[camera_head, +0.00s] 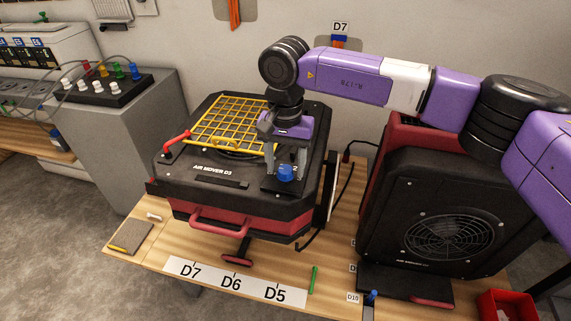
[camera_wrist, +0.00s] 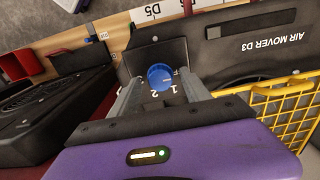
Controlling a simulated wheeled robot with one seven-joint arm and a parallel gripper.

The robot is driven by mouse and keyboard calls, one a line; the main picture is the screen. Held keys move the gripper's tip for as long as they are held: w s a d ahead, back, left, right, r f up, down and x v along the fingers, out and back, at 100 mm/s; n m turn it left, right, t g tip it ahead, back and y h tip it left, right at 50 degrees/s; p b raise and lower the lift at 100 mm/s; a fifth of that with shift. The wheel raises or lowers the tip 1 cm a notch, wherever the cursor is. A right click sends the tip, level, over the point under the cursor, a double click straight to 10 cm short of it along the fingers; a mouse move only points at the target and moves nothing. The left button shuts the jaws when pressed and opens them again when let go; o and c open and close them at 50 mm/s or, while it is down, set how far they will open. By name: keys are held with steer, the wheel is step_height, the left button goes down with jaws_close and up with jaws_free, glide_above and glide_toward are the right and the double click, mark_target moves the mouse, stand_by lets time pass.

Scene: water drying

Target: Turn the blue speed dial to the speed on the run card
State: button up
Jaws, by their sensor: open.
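The blue speed dial (camera_head: 286,172) sits on a small black panel at the right front corner of the air mover D3 (camera_head: 190,187). In the wrist view the dial (camera_wrist: 160,77) shows a light pointer mark, with the numerals 1 and 2 printed beside it on the panel. The exact setting is too small to tell. My gripper (camera_head: 285,172) points down over the dial, its fingers on either side of it. In the wrist view the fingers are apart around the dial; I cannot tell whether they touch it. I cannot make out a run card.
A yellow grille (camera_head: 232,122) and a red lever (camera_head: 176,142) are on top of the air mover. A second black air mover (camera_head: 440,215) stands close at the right. A strip labelled D7, D6, D5 (camera_head: 233,281) and a green pen (camera_head: 313,280) lie at the front of the bench.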

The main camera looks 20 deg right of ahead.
steer(key=shift+f, duration=0.2)
jaws_close()
